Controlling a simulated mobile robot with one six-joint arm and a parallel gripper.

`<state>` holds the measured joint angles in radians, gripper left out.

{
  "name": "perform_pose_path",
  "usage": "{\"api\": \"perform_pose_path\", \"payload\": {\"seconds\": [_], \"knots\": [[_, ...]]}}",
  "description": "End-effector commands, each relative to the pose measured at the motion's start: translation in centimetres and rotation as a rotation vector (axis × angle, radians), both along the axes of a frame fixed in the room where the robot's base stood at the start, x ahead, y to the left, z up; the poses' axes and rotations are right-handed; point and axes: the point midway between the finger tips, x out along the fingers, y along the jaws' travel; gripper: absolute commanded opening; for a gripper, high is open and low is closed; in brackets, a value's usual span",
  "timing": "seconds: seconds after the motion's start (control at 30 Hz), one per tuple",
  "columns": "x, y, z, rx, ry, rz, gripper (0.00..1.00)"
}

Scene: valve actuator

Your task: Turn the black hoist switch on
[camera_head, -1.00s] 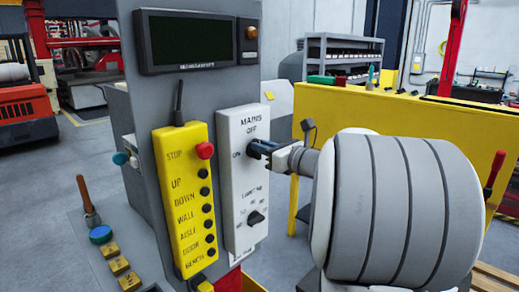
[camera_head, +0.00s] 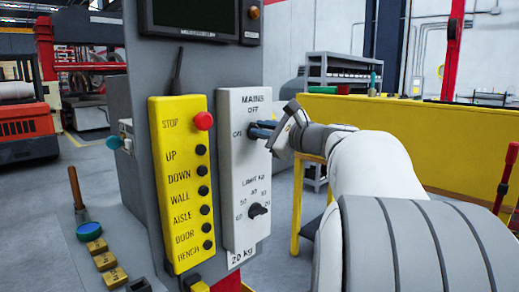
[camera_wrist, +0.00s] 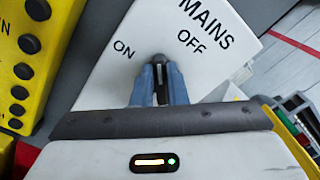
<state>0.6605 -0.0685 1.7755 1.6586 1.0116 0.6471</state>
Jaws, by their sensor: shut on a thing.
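The black mains switch knob (camera_wrist: 160,88) is on a white panel marked MAINS, with ON and OFF labels. In the wrist view its dark tip shows between my two blue-grey fingers, pointing between ON at left and OFF at upper right. My gripper (camera_wrist: 159,84) is shut on this knob. In the head view my gripper (camera_head: 262,130) meets the upper part of the white panel (camera_head: 236,185) from the right, beside the ON label. There the fingers hide most of the knob. A second black knob (camera_head: 258,210), under LIMIT KG, sits lower on the panel, clear of my gripper.
A yellow button box (camera_head: 180,225) with a red STOP button (camera_head: 203,121) and several black buttons stands just left of the panel. A dark screen (camera_head: 195,15) is above. A yellow barrier (camera_head: 430,140) stands behind my arm at right.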

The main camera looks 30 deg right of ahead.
Motion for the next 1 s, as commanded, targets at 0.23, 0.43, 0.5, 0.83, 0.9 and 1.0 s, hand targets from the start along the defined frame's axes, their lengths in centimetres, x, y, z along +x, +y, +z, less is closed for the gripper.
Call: {"api": "perform_pose_path", "payload": {"seconds": [0.23,0.43,0.5,0.83,0.9,1.0], "knots": [[-0.09,0.33,-1.7,-0.22,-0.072,0.004,0.0],[-0.11,0.48,-1.9,-0.387,-0.132,0.005,0.0],[-0.1,0.53,-2.0,-0.44,-0.15,0.007,0.0],[-0.11,0.63,-2.04,-0.621,-0.216,0.009,0.0],[-0.11,0.64,-2.01,-0.643,-0.223,0.009,0.0],[-0.12,0.65,-1.95,-0.668,-0.232,0.009,0.0]]}}
